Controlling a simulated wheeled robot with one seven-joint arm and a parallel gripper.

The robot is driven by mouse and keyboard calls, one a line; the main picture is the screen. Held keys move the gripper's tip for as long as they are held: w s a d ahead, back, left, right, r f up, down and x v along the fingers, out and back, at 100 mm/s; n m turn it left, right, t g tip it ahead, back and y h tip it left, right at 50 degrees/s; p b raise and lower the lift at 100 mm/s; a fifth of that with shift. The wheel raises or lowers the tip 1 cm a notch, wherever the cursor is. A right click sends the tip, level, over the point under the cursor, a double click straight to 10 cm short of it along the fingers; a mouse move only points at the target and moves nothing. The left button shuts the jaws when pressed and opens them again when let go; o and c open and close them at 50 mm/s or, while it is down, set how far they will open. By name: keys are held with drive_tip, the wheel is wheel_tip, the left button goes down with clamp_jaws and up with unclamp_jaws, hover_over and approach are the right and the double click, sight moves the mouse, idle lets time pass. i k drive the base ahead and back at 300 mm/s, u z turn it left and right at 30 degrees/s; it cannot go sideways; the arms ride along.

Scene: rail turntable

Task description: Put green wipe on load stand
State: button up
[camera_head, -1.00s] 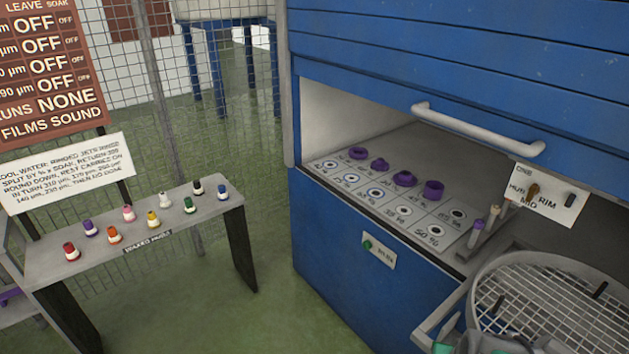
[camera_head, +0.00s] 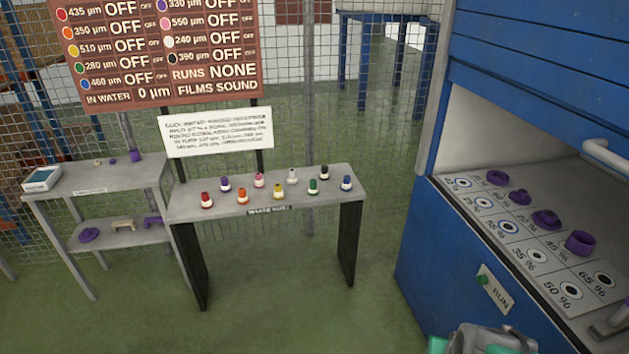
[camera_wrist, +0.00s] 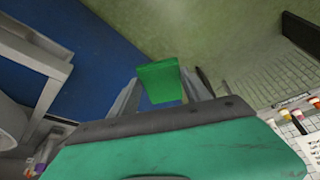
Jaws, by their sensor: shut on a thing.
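In the wrist view, a bright green block-like thing, which I take for the green wipe (camera_wrist: 159,82), sits between the two grey fingers of my gripper (camera_wrist: 161,94). My gripper is shut on it, above the green floor beside a blue panel. In the head view only the top of my wrist shows at the bottom edge; the fingers and the wipe are hidden there. No label reading load stand is legible. A grey bench (camera_head: 353,179) in the middle holds a row of small colour-capped bottles, including a green one (camera_head: 313,187).
A blue machine (camera_head: 420,270) stands at the right, with purple rings on a numbered deck (camera_head: 455,200) and a green button (camera_head: 482,280). A grey shelf (camera_head: 110,177) at the left holds a white box (camera_head: 42,179) and purple parts. Floor before the bench is clear.

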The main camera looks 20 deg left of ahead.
sight(142, 173)
drive_tip(key=u, duration=0.8)
drive_tip(key=i, duration=2)
drive_tip(key=u, duration=1.4)
drive_tip(key=i, duration=1.4)
drive_tip(key=u, duration=1.5)
drive_tip(key=i, duration=0.5)
drive_tip(key=u, duration=0.55)
